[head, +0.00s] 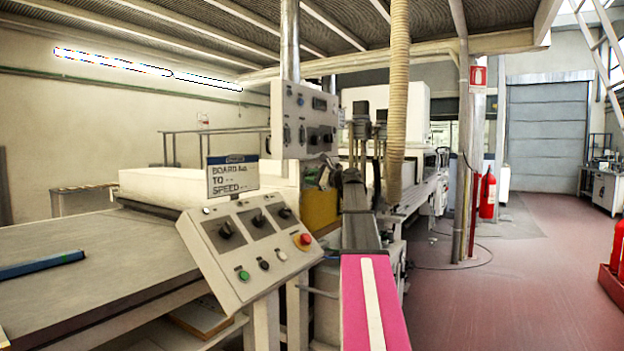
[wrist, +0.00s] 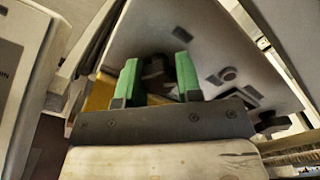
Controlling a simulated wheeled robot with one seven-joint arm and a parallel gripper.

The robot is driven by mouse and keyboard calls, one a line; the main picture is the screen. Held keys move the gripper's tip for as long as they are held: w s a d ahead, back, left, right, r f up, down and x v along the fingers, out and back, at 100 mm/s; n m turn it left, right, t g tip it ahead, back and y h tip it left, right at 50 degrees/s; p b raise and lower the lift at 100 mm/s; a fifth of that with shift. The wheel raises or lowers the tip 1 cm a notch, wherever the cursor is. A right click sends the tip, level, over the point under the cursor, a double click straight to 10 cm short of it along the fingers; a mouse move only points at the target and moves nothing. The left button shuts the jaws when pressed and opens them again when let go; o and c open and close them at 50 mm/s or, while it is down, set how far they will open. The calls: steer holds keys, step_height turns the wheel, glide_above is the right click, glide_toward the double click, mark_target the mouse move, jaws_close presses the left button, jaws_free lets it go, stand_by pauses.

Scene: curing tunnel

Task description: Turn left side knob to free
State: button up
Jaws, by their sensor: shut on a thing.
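My gripper (wrist: 158,82) has two green fingers, seen in the wrist view on either side of a dark knob (wrist: 153,66) on a pale grey panel (wrist: 225,50). The fingers are shut on this knob. Its pointer and any markings around it are hidden or too dark to read. In the head view my gripper (head: 326,176) is beside the machine, below the upright control box (head: 290,105), and the held knob is hidden there.
A slanted console (head: 240,262) with several dark knobs and a red button (head: 303,240) stands in front. A sign (head: 232,177) stands behind it. A conveyor bed (head: 90,260) carries a blue bar (head: 42,264) at left. The red floor at right is open.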

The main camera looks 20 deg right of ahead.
steer(key=n, duration=0.4)
steer(key=shift+n, duration=0.3)
steer(key=n, duration=0.4)
stand_by(0.5)
steer(key=o, duration=0.9)
steer(key=shift+o, duration=0.2)
steer(key=shift+s, duration=0.1)
steer(key=v, duration=1)
steer(key=shift+s+d, duration=0.25)
steer(key=shift+d, duration=0.1)
